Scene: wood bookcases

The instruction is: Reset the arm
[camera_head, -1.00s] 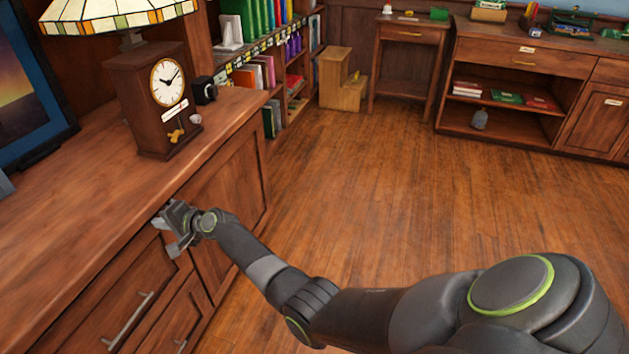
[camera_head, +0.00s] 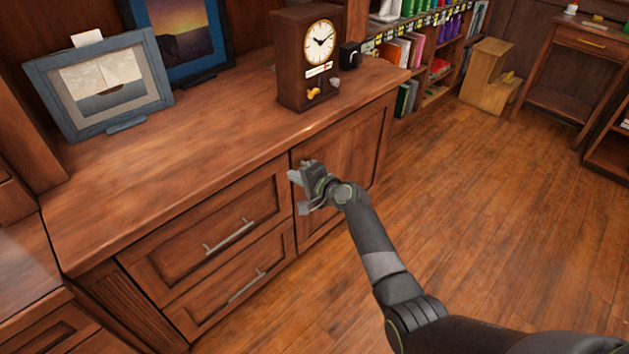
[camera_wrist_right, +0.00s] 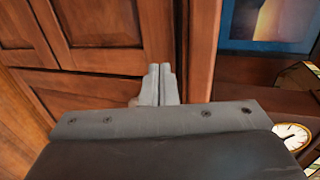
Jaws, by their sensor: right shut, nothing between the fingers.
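My right arm (camera_head: 375,240) reaches in from the lower right in the head view. My right gripper (camera_head: 297,190) is in front of the wooden cabinet (camera_head: 345,165), close to its door and drawer fronts. In the right wrist view the two grey fingers (camera_wrist_right: 159,85) are together with nothing between them, against a background of wood panels. I cannot tell whether the fingertips touch the wood. My left gripper is not in view.
On the cabinet top stand a clock (camera_head: 308,58), a small black object (camera_head: 351,54) and framed pictures (camera_head: 103,83). Drawers with metal handles (camera_head: 230,236) are left of the gripper. Open floor (camera_head: 500,220) lies to the right, with a bookcase and wooden steps (camera_head: 486,76) behind.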

